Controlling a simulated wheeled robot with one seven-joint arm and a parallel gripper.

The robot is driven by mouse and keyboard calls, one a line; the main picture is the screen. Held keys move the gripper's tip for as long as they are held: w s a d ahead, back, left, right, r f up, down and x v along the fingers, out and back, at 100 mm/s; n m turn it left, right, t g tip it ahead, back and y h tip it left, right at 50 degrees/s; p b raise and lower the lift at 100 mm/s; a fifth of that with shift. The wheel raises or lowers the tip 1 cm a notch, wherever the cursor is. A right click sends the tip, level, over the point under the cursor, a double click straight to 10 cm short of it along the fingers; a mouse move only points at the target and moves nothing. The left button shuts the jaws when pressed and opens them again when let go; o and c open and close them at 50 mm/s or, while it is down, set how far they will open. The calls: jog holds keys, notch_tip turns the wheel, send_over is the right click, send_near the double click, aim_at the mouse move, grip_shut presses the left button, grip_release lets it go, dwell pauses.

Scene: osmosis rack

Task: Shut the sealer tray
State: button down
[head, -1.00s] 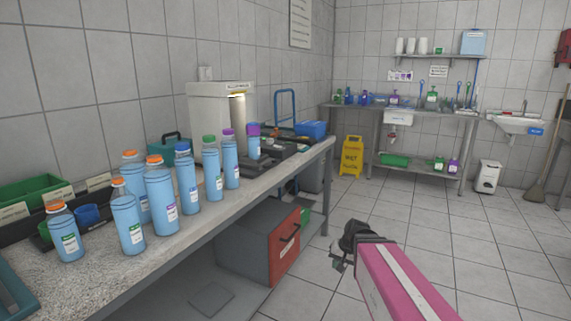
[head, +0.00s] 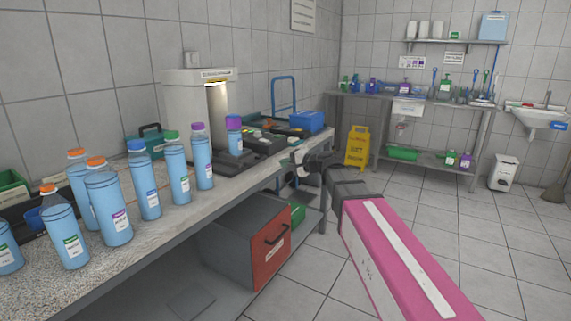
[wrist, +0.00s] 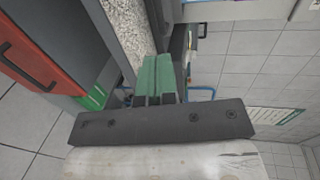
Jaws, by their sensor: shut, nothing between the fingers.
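The sealer (head: 185,105) is a white upright machine at the back of the bench against the wall, with a lit opening in its front. A dark tray or base (head: 222,164) reaches out in front of that opening; its exact edges are hard to make out. A purple-capped blue bottle (head: 235,143) stands over this dark part. My gripper (head: 299,158) is shut and empty, near the bench's front edge, right of the tray and apart from it. The sealer does not show clearly in the wrist view.
Several blue bottles (head: 110,215) line the bench (head: 165,205) left of the sealer. A blue box (head: 306,121) sits at the bench's far end. A red-fronted cabinet (head: 271,255) stands below. A yellow wet-floor sign (head: 357,147) stands beyond.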

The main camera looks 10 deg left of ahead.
send_near(250, 160)
jog(key=a, duration=0.1)
jog(key=a+f, duration=0.1)
jog(key=w+a, duration=0.1)
jog(key=shift+f, duration=0.25)
jog(key=shift+a, duration=0.1)
jog(key=x, duration=0.4)
jog(key=shift+w+r, duration=0.1)
jog(key=shift+r, duration=0.25)
